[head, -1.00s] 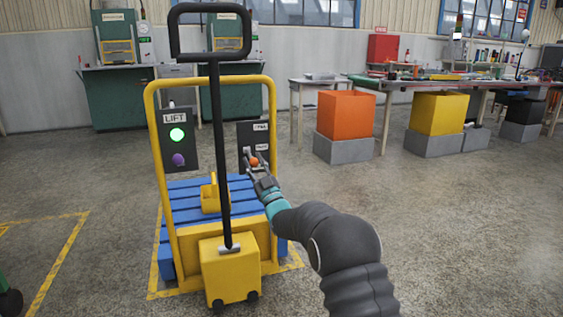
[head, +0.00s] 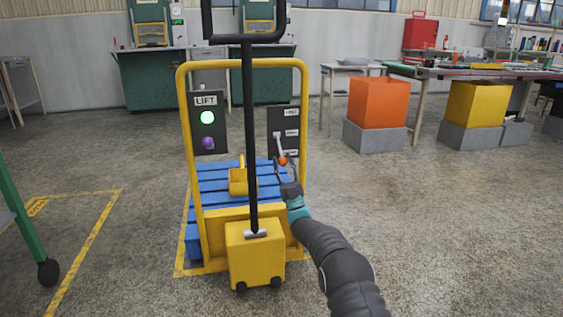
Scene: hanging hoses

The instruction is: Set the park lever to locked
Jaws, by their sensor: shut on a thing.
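The park lever (head: 279,143) is on a dark panel (head: 275,120) on the right post of the yellow cart frame. It is a pale arm that runs down to an orange knob (head: 282,160). The lever points down, with the knob near the panel's lower edge beside the lowest white label. The label words are too small to read. My gripper (head: 283,166) comes from below and is shut on the orange knob. Its fingers partly hide the knob.
A LIFT panel (head: 208,123) with a lit green lamp and a purple knob is on the left post. A black handle bar (head: 248,120) rises in front of the frame. A blue slatted pallet (head: 212,187) lies behind. The floor to the right is open.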

